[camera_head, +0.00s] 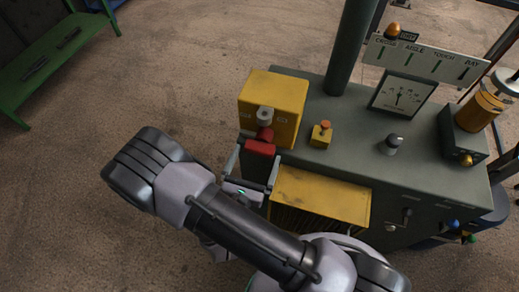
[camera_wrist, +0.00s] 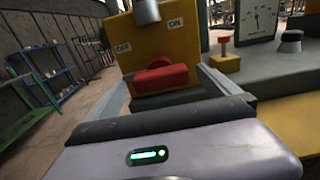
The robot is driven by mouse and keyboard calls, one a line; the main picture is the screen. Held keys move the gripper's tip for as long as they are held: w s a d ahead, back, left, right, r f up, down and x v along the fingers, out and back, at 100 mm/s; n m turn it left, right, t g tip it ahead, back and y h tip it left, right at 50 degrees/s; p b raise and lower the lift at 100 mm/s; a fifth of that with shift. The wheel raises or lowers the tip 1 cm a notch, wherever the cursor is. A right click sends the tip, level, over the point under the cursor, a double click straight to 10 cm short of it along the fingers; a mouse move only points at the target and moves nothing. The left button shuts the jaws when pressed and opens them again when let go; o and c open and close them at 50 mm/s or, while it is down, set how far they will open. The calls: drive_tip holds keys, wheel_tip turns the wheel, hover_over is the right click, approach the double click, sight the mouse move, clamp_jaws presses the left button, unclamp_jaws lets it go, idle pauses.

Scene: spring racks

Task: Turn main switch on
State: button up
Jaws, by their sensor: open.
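The main switch is a yellow box (camera_head: 273,103) on the left end of the grey console, with a grey knob-like pivot (camera_head: 264,115) and a red handle (camera_head: 260,148) towards me. In the wrist view the red handle (camera_wrist: 162,78) lies below the OFF label (camera_wrist: 123,48) on the left and the ON label (camera_wrist: 175,22) on the right. Which label it is set to I cannot tell. My gripper (camera_head: 254,160) is open, its two fingers either side of the red handle; whether they touch it I cannot tell.
A small yellow box with an orange-red button (camera_head: 321,134) stands right of the switch. A dial gauge (camera_head: 402,95), a grey knob (camera_head: 392,143) and a dark post (camera_head: 350,50) stand on the console. A yellow panel (camera_head: 320,196) is at its front. Open floor lies left.

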sight(257, 153)
drive_tip(key=shift+b+x, duration=0.3)
drive_tip(key=shift+x, duration=1.6)
drive_tip(key=shift+c, duration=0.2)
drive_tip(key=c, duration=2)
drive_tip(key=shift+o, duration=0.2)
drive_tip(key=shift+a, duration=0.15)
